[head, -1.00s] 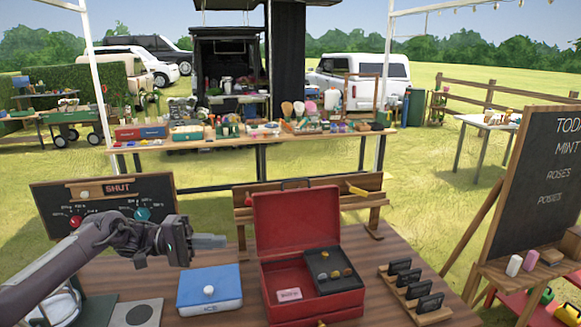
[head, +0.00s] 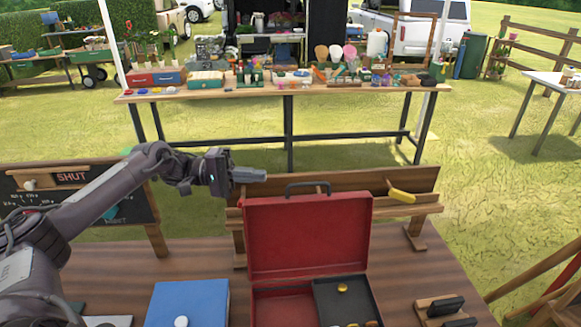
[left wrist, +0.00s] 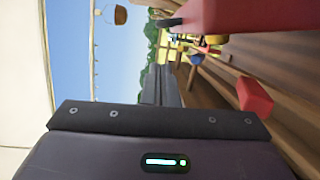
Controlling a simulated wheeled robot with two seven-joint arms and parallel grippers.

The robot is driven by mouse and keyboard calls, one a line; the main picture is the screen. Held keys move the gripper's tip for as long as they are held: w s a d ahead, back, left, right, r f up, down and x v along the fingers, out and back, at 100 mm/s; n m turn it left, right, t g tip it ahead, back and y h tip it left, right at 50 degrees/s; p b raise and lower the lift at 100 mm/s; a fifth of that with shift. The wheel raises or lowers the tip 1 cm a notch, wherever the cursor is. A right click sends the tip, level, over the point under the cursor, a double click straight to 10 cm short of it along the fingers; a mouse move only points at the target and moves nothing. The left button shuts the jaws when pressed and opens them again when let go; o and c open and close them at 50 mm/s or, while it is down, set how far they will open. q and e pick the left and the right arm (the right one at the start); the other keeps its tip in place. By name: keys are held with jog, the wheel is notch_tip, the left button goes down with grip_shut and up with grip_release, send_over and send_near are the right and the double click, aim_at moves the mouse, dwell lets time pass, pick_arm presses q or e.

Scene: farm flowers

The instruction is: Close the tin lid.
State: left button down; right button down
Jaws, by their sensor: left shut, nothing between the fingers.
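The red tin (head: 262,306) stands on the wooden table with its lid (head: 308,238) raised upright at the back and a black handle (head: 307,187) on the lid's top edge. Inside is a dark tray (head: 335,300) holding small gold-coloured pieces; the tin's front is cut off by the picture's bottom edge. My left gripper (head: 262,175) is shut and empty, appearing just above the lid's top left corner. I cannot tell how far behind the lid it is. The left wrist view shows a large red surface (left wrist: 235,14), perhaps the lid. My right gripper is not in view.
A blue box (head: 190,298) with a white knob sits left of the tin. A wooden rail (head: 410,212) with a yellow handle (head: 401,196) stands behind the lid. A chalkboard marked SHUT (head: 110,205) is at left.

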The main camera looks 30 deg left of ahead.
pick_arm(q)
jog(key=p+x, duration=0.4)
jog(key=x, duration=0.5)
jog(key=shift+s+d+r, duration=0.2)
jog(key=shift+s+d, duration=0.05)
jog(key=shift+d, duration=0.25)
